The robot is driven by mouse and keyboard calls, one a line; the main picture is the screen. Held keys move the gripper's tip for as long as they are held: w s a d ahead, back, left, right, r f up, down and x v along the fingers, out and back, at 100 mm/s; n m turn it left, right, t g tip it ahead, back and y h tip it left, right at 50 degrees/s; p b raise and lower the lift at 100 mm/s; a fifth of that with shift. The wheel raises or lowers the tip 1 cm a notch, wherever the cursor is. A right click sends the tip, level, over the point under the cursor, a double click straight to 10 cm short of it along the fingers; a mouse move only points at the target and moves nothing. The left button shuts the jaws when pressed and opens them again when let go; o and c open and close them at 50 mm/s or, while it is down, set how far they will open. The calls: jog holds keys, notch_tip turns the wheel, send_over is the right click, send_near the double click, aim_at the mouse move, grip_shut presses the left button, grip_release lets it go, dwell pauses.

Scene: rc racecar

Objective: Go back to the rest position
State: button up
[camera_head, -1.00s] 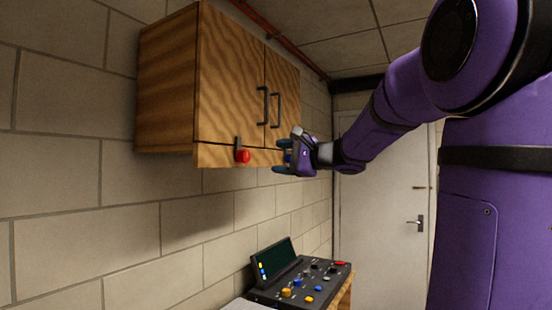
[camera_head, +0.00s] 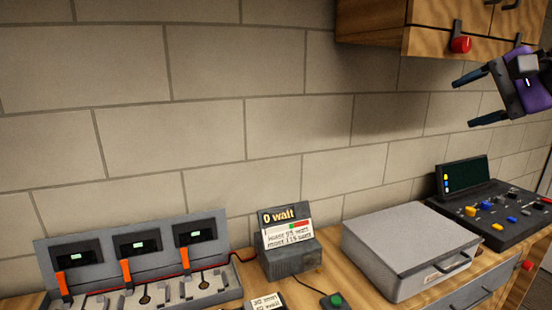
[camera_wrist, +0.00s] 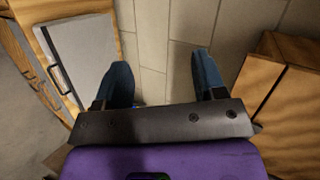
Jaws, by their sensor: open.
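My gripper (camera_head: 480,99) is at the right edge of the head view, in the air in front of the block wall and below the wooden wall cabinet (camera_head: 385,33). Its two blue fingers are spread apart with nothing between them. In the wrist view, the fingers of my gripper (camera_wrist: 166,84) are also apart and empty, with the tiled-looking wall beyond them. Most of my arm is outside the head view.
A red knob (camera_head: 460,45) hangs at the cabinet's lower edge. On the wooden bench stand a grey lidded box (camera_head: 410,240), a control panel (camera_head: 500,215), a watt display (camera_head: 287,243) and a unit with orange levers (camera_head: 130,262).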

jog(key=s+a+f+n+g+h, duration=0.4)
jog(key=s+f+n+h, duration=0.3)
jog(key=s+f+n, duration=0.3)
jog(key=shift+s+f, duration=1.55)
jog(key=shift+s, duration=1.2)
